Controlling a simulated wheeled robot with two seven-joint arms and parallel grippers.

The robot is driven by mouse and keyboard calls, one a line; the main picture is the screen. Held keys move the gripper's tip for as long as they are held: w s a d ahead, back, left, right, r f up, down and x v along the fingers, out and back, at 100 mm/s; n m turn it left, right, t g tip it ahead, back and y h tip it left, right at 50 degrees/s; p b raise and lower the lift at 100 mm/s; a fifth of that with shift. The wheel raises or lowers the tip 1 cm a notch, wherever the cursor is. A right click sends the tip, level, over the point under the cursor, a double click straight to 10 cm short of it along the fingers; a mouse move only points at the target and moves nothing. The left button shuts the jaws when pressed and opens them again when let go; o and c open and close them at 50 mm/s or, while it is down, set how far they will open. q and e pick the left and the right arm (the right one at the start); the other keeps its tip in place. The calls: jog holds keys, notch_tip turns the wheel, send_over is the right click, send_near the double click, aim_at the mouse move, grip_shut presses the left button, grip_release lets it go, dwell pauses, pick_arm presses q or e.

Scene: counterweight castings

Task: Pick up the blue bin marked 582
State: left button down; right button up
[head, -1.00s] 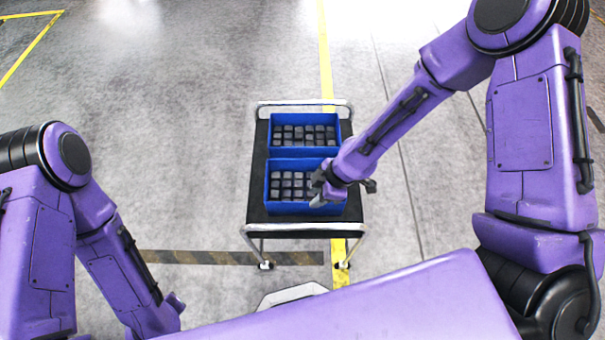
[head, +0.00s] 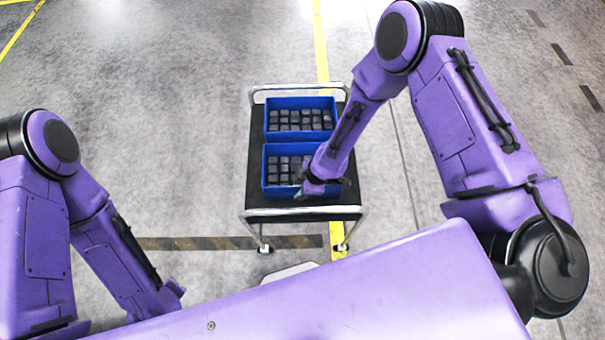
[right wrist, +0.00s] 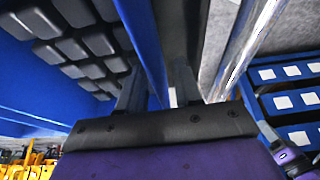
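Two blue bins of dark blocks stand one behind the other on a black-topped cart. The near bin (head: 267,182) is partly covered by my right arm; the far bin (head: 300,103) shows clearly. I can read no number on either. My right gripper (head: 311,187) is at the near bin's front edge, right of its middle. In the right wrist view, the fingers of my right gripper (right wrist: 161,82) stand apart on either side of a blue bin wall (right wrist: 141,35), with a gap beside the right finger. My left gripper is hidden behind my body.
The cart (head: 256,170) has a pale rail at the back and a light front edge. Open concrete floor with yellow lines (head: 321,50) surrounds it. In the right wrist view, a blue rack with white labels (right wrist: 285,88) shows at right.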

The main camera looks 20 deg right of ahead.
grip_shut()
dwell(1.3)
